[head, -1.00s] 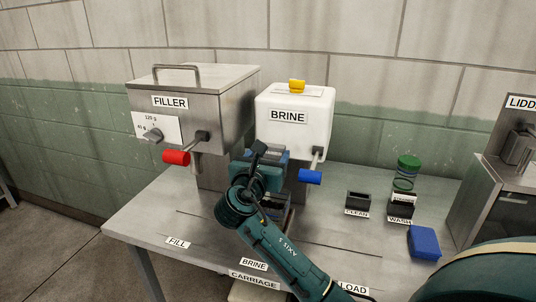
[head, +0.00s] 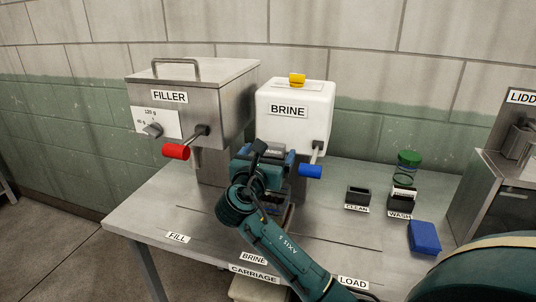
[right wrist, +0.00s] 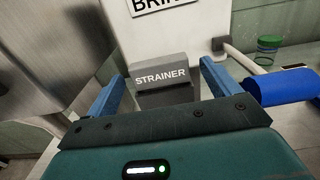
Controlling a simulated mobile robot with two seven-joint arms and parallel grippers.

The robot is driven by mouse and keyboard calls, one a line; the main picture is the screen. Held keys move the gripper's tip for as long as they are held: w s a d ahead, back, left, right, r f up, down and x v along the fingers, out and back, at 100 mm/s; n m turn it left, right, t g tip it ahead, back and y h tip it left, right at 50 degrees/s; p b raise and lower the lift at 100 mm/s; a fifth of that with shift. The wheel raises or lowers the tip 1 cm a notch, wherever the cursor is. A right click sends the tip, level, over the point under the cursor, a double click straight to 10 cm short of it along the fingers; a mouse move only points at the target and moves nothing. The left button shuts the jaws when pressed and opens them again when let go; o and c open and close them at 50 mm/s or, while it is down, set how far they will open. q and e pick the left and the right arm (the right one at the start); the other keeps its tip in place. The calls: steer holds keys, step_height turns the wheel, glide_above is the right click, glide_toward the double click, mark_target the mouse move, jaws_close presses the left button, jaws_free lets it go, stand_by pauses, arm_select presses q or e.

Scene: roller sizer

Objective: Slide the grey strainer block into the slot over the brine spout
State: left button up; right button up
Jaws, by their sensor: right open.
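The grey strainer block (right wrist: 163,78), with a STRAINER label, sits at the front of the white brine tank (head: 294,112). In the right wrist view it is between the two blue fingers of my right gripper (right wrist: 162,85), with gaps showing on both sides. The gripper is open. In the head view my right gripper (head: 266,160) is below the tank front and hides most of the block; only a bit of the block (head: 272,151) shows. The spout and the slot are hidden, so I cannot tell how deeply the block is seated. My left gripper is out of view.
A blue lever handle (head: 310,171) is close right of my gripper. The filler (head: 190,105) with its red handle (head: 176,152) stands left. Clean holder (head: 358,195), wash holder (head: 401,198) and a blue block (head: 424,237) are at the right. The left tabletop is clear.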

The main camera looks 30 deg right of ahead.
arm_select(q)
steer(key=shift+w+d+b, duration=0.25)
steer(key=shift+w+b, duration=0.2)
steer(key=shift+b, duration=0.35)
arm_select(e)
steer(key=v, duration=1.3)
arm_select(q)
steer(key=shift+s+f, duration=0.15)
arm_select(e)
steer(key=shift+a, duration=0.1)
